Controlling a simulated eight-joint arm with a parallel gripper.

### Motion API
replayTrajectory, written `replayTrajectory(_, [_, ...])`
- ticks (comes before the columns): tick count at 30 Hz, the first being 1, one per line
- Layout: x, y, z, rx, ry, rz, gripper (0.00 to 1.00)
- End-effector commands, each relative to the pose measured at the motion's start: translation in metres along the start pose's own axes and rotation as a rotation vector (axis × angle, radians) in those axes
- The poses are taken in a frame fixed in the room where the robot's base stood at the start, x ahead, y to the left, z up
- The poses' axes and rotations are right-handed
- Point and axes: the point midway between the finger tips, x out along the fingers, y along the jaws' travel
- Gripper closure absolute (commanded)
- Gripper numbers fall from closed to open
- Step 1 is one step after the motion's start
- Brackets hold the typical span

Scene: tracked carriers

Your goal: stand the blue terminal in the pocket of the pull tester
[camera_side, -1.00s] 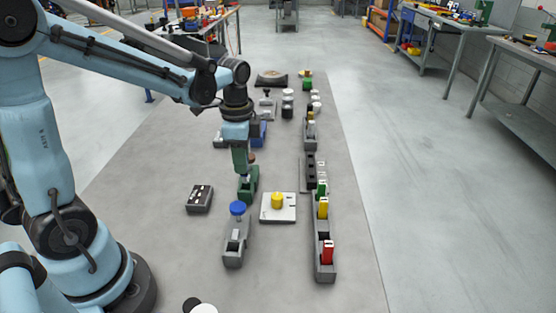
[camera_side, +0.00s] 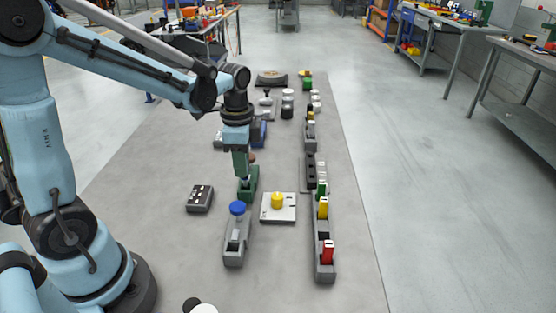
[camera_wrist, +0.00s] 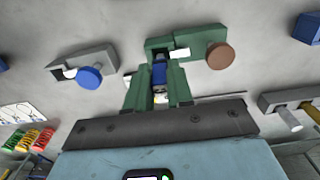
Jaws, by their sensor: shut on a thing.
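The blue terminal (camera_wrist: 159,73) shows in the wrist view between the two green fingers of my gripper (camera_wrist: 157,84), which is shut on it. A small white and yellow part shows below it between the fingers. The terminal's far end is at the near edge of a green fixture (camera_wrist: 186,44) with a brown knob (camera_wrist: 220,55). In the side view my gripper (camera_side: 241,172) points down at this green fixture (camera_side: 249,186), and the fingers hide the terminal. I cannot tell whether the terminal is inside the fixture's pocket or just above it, nor which fixture is the pull tester.
A grey fixture with a blue knob (camera_side: 237,208) stands in front of the gripper. A pale plate with a yellow knob (camera_side: 278,201) is to the right, and a dark box (camera_side: 200,199) to the left. A grey rail (camera_side: 324,262) with coloured pieces runs along the right.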

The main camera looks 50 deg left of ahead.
Motion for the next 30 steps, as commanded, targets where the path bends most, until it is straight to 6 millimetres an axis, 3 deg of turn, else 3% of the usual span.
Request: replayTrajectory(30, [0.0110,-0.0003,-0.0001,0.000,0.000,0.000,1.00])
